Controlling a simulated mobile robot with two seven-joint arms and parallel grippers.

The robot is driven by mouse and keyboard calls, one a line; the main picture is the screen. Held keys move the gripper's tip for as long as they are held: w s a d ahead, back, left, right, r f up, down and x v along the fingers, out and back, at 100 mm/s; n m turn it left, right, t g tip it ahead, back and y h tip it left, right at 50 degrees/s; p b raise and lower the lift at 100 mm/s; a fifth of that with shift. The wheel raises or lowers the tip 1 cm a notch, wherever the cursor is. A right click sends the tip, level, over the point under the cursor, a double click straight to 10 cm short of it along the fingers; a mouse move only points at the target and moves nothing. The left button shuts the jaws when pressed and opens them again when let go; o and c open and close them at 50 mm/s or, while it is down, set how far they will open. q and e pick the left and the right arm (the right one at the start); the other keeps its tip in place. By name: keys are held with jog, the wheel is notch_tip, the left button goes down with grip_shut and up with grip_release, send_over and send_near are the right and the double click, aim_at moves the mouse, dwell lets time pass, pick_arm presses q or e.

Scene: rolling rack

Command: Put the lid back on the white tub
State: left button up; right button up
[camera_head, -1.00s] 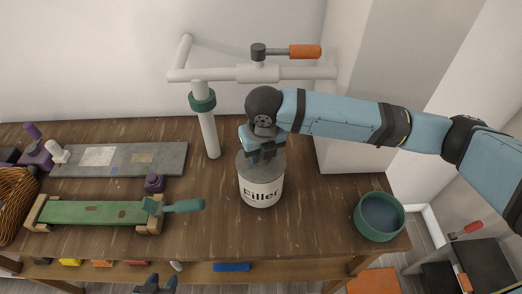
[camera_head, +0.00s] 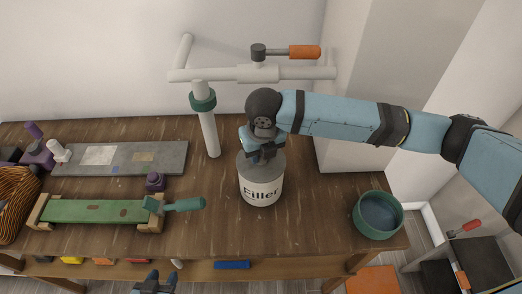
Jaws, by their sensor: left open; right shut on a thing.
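The white tub (camera_head: 261,190), marked "Filler", stands upright on the wooden bench near its front right. A dark grey lid (camera_head: 245,164) lies over the tub's mouth. It looks level, but I cannot tell whether it is pressed fully down. My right gripper (camera_head: 264,157) points down from above and is shut on the lid; its fingers hide the lid's middle. My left gripper (camera_head: 154,283) is open and empty at the bottom edge, in front of the bench and away from the tub.
A green bowl (camera_head: 378,215) stands at the bench's right end. A white pipe (camera_head: 208,135) with an orange-handled valve (camera_head: 304,52) rises behind the tub. A green board (camera_head: 90,212) and green-handled tool (camera_head: 184,204) lie left. Bare bench (camera_head: 215,225) surrounds the tub.

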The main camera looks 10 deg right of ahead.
jog(key=shift+p, duration=0.5)
dwell(0.6)
jog(key=o, duration=1.5)
